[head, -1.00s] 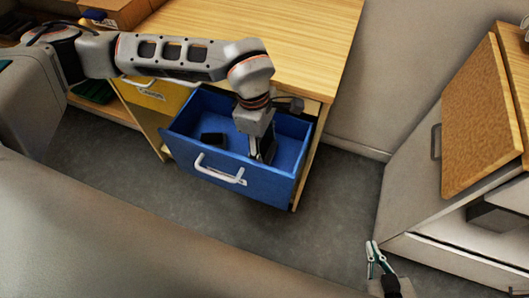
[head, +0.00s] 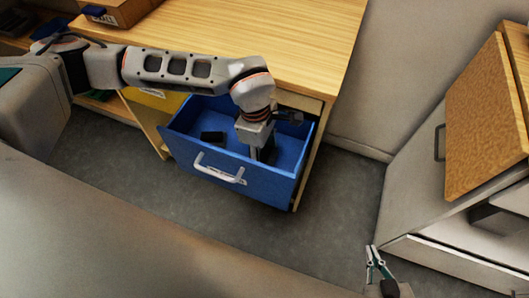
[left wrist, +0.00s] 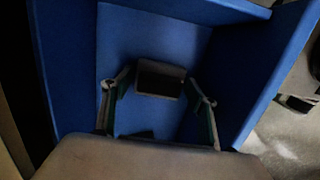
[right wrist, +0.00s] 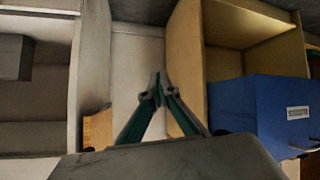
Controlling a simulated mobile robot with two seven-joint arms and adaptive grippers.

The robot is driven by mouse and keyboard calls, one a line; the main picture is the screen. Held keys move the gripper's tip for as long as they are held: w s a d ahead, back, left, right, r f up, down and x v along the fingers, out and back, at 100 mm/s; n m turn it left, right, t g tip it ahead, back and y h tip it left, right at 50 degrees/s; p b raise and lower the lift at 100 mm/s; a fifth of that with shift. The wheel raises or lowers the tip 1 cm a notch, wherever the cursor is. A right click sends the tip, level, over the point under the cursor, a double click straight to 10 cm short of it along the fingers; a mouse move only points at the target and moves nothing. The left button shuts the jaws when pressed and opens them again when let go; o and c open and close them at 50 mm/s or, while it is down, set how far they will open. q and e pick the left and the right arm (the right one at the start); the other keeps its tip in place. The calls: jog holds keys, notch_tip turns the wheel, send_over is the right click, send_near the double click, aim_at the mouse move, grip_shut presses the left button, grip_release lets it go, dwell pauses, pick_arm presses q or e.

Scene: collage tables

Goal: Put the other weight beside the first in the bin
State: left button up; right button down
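The bin is the blue open drawer (head: 232,182) with a pale handle. One dark block-shaped weight (head: 212,138) lies on its floor, left of my left gripper (head: 262,153), which reaches down inside. In the left wrist view, my left gripper (left wrist: 158,92) has its fingers spread, with a dark block (left wrist: 160,80) between their tips and small gaps on both sides. A second dark shape (left wrist: 138,134) shows partly near the palm. The head view does not show what lies under the left gripper. My right gripper (head: 374,256) is shut and empty, outside the drawer; its fingertips meet in the right wrist view (right wrist: 156,92).
The wooden tabletop (head: 290,40) is above the drawer, with a cardboard box (head: 118,10) at its back left. A yellow drawer (head: 148,98) is left of the blue one. A white cabinet (head: 420,200) stands at right. The floor between is clear.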

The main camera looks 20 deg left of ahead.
aim_at(265, 153)
pick_arm(q)
jog(key=r, duration=0.3)
jog(key=r+p, duration=0.1)
jog(key=r, duration=0.1)
jog(key=shift+w+a+r, duration=0.15)
jog(key=shift+a, duration=0.15)
notch_tip(265, 153, up, 7)
jog(key=p, duration=0.1)
jog(key=shift+a, duration=0.4)
pick_arm(e)
jog(key=shift+s+d+f, duration=0.15)
jog(key=shift+s+d, duration=0.2)
jog(key=shift+s, duration=0.15)
jog(key=shift+w, duration=0.2)
